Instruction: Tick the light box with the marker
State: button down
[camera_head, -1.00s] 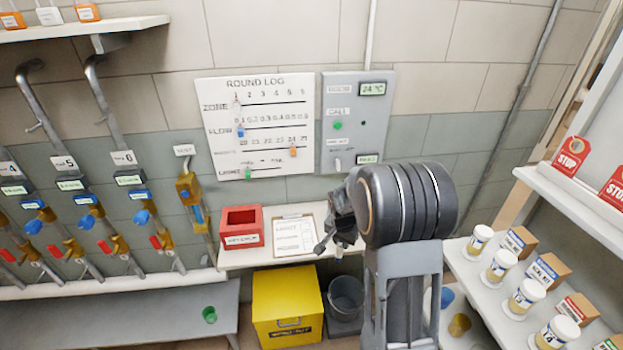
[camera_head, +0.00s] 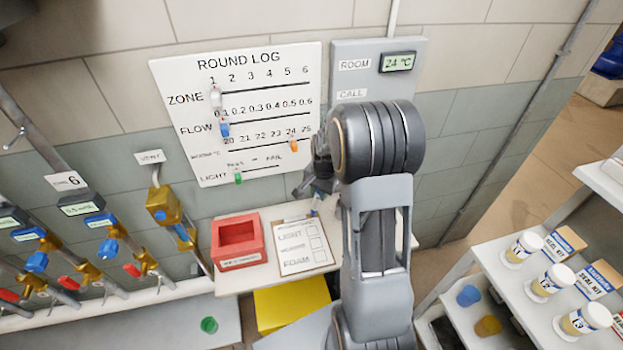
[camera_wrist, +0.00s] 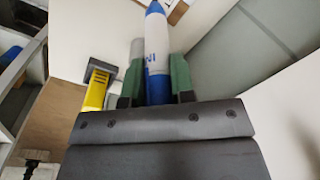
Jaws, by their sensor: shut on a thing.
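The clipboard (camera_head: 303,259) lies on the small white shelf, with rows of print including LIGHT and FOAM and a column of empty boxes on its right side. The light box (camera_head: 315,228) is the top one, beside the word LIGHT. My gripper (camera_wrist: 157,82) is shut on the blue-and-white marker (camera_wrist: 157,45), held between its green fingers. In the head view the marker (camera_head: 316,202) shows small near the clipboard's upper right corner, partly hidden by my arm. I cannot tell whether its tip touches anything.
A red open box (camera_head: 238,240) stands left of the clipboard on the shelf. The round log board (camera_head: 240,110) and a grey panel (camera_head: 350,60) hang on the wall above. A yellow bin (camera_head: 290,308) stands below the shelf. Pipes with valves are at left.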

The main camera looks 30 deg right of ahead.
jog(key=shift+w+f, duration=0.2)
jog(key=shift+w, duration=0.1)
jog(key=shift+s+d+f+b, duration=0.1)
jog(key=shift+f+b, duration=0.25)
jog(key=shift+b, duration=0.05)
notch_tip(320, 180, down, 7)
jog(key=b, duration=0.4)
jog(key=shift+r+b, duration=0.15)
jog(key=shift+b, duration=0.25)
jog(key=shift+f+b, duration=0.5)
jog(key=shift+f, duration=0.15)
dwell(0.6)
jog(key=shift+s+d, duration=0.25)
jog(key=shift+s, duration=0.25)
jog(key=shift+w+a, duration=0.1)
jog(key=shift+w, duration=0.05)
dwell(0.4)
jog(key=shift+w+a, duration=0.5)
jog(key=shift+w, duration=0.35)
jog(key=shift+s+d+f, duration=0.1)
